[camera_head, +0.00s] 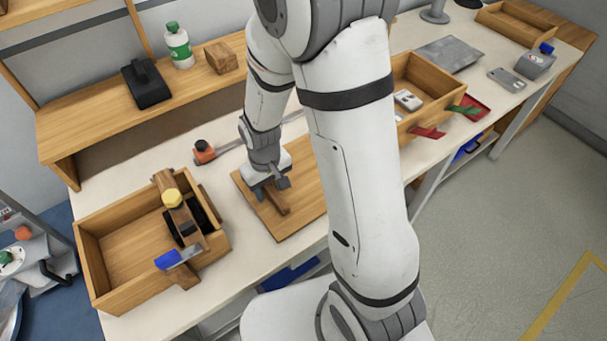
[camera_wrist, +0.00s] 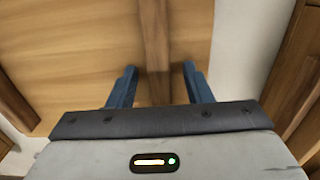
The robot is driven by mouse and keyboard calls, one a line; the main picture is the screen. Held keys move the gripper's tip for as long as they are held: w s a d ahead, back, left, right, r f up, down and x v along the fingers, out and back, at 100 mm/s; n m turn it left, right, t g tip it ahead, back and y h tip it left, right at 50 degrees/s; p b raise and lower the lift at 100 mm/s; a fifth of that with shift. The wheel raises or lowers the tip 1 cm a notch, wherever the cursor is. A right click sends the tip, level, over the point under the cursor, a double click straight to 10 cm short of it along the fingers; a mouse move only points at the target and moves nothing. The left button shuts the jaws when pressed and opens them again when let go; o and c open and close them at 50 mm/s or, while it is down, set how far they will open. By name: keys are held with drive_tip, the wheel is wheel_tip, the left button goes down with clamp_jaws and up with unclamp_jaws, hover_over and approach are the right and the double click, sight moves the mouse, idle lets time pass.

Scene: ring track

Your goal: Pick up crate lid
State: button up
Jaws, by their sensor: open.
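The crate lid (camera_head: 303,208) is a flat wooden board lying on the white workbench, right of an open wooden crate. A darker wooden bar (camera_head: 279,202) runs across its top as a handle. My gripper (camera_head: 268,190) is over the lid at this bar, pointing down. In the wrist view the lid (camera_wrist: 75,60) fills the upper left and middle. There the two blue fingers of my gripper (camera_wrist: 159,82) stand apart, one on each side of the bar (camera_wrist: 154,45). I cannot tell whether either finger touches the bar. My arm hides part of the lid's right side.
The open crate (camera_head: 112,288) at left has a wooden tool, a black item and a blue-handled tool at its right side. An orange-and-black object (camera_head: 204,151) lies behind the lid. A second crate (camera_head: 424,72) stands right of my arm. A shelf (camera_head: 105,118) runs behind.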

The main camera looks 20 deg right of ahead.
drive_tip(key=shift+c, duration=0.5)
clamp_jaws()
drive_tip(key=shift+r, duration=0.1)
